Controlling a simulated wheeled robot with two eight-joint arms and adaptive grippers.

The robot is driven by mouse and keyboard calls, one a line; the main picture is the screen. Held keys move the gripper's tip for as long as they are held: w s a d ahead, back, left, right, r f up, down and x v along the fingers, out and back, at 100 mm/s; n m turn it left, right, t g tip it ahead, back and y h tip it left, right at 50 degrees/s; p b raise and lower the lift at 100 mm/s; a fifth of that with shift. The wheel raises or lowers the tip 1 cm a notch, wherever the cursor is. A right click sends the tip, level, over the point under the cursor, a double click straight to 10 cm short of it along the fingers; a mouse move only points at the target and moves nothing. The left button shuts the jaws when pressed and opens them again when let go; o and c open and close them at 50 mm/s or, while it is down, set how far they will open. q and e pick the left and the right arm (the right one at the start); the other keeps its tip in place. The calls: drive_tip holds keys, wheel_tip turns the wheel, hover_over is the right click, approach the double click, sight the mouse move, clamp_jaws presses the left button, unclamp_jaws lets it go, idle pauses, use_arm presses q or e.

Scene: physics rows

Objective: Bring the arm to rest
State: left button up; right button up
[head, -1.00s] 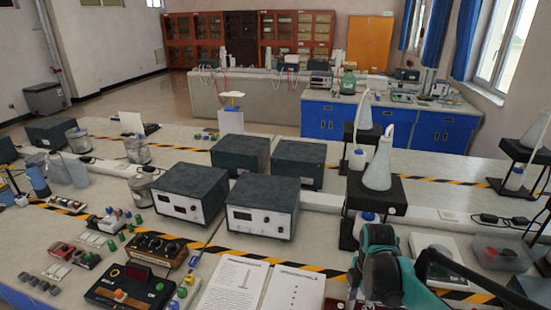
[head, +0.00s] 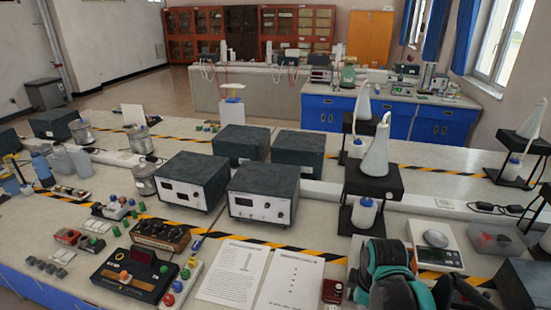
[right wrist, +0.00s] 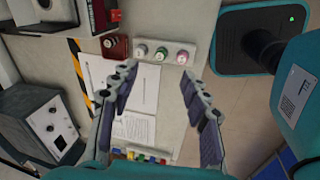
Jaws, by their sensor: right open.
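My right arm (head: 390,275), teal and dark grey, comes up from the bottom right of the head view, in front of the bench's near side. In the right wrist view my right gripper (right wrist: 158,78) is open, its two dark padded fingers spread wide with nothing between them. It is over the bench's near edge, beside the printed sheets (right wrist: 132,92). How high it is above the bench I cannot tell. My left gripper is not in view.
A white balance (head: 438,258) and a clear tray (head: 497,240) lie right of my arm. A black stand with a white flask (head: 376,155) is behind it. Instrument boxes (head: 262,192) and printed sheets (head: 290,280) are to its left. Floor shows past the bench edge in the wrist view.

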drive_tip(key=s+a+f+m+t+b, duration=0.1)
drive_tip(key=s+a+m+t+b, duration=0.1)
drive_tip(key=s+m, duration=0.5)
drive_tip(key=shift+a+f+m+t+b, duration=0.45)
drive_tip(key=shift+m+t, duration=0.95)
drive_tip(key=shift+m, duration=1.9)
